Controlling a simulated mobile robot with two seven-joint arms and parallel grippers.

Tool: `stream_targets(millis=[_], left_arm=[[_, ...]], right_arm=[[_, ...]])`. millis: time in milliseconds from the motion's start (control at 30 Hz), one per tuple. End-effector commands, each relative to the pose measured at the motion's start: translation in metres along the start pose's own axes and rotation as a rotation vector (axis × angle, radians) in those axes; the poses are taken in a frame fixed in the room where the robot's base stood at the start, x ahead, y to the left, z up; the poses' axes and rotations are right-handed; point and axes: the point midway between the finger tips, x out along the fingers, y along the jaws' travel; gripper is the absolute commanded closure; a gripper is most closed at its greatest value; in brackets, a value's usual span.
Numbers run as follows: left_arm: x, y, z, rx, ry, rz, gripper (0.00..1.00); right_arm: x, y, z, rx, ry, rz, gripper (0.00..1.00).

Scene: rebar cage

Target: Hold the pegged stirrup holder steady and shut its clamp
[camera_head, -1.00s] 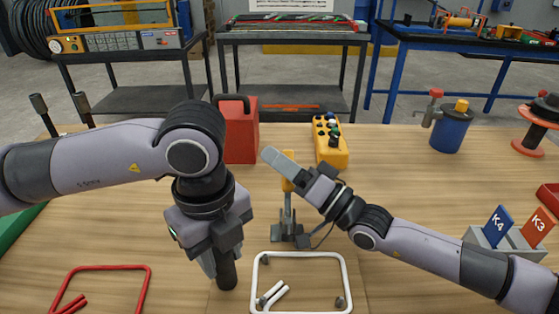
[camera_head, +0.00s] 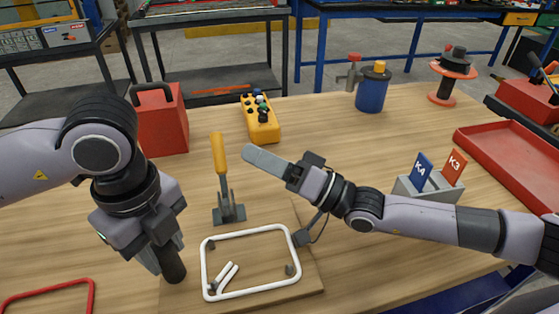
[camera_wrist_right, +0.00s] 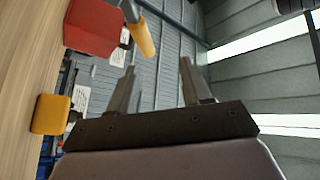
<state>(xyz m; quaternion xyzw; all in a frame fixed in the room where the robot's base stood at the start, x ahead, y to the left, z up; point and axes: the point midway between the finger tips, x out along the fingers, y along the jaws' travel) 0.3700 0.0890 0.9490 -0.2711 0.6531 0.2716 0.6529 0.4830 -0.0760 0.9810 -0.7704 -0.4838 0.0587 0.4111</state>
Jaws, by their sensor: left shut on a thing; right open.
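The pegged stirrup holder is a wooden board (camera_head: 305,281) with dark pegs, and a white stirrup (camera_head: 284,230) lies around them. Two short white rods (camera_head: 224,276) lie inside the stirrup. The clamp (camera_head: 229,212) stands at the holder's back edge, its yellow handle (camera_head: 219,155) upright. My left gripper (camera_head: 163,254) is shut on a dark post (camera_head: 174,267) at the holder's left side. My right gripper (camera_head: 268,161) is raised right of the clamp handle, pointing left, apart from it. In the right wrist view its fingers (camera_wrist_right: 158,78) are open and empty, with the yellow handle (camera_wrist_right: 143,35) beyond.
A red can (camera_head: 165,125) and a yellow control box (camera_head: 262,122) stand behind the clamp. A grey stand with K4 and K3 cards (camera_head: 425,190) and a red tray (camera_head: 510,165) are at right. A red stirrup (camera_head: 50,291) lies front left.

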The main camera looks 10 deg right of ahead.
Motion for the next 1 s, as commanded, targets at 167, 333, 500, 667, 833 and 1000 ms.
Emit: stream_targets(millis=[167, 333, 500, 667, 833, 1000], left_arm=[[-0.001, 0.000, 0.000, 0.000, 0.000, -0.001, 1.00], [-0.001, 0.000, 0.000, 0.000, 0.000, -0.002, 1.00], [-0.001, 0.000, 0.000, 0.000, 0.000, -0.002, 1.00], [-0.001, 0.000, 0.000, 0.000, 0.000, -0.002, 1.00], [-0.001, 0.000, 0.000, 0.000, 0.000, -0.002, 1.00], [-0.001, 0.000, 0.000, 0.000, 0.000, -0.002, 1.00]], right_arm=[[-0.022, -0.005, -0.005, -0.001, -0.001, 0.001, 0.52], [-0.031, -0.008, -0.007, -0.001, 0.000, -0.001, 0.52], [-0.033, -0.008, -0.007, 0.000, 0.000, -0.001, 0.52], [-0.033, -0.008, -0.007, 0.000, 0.000, -0.001, 0.52], [-0.024, -0.015, -0.006, -0.001, -0.026, -0.007, 0.52], [0.005, -0.039, 0.001, -0.015, -0.129, -0.004, 0.52]])
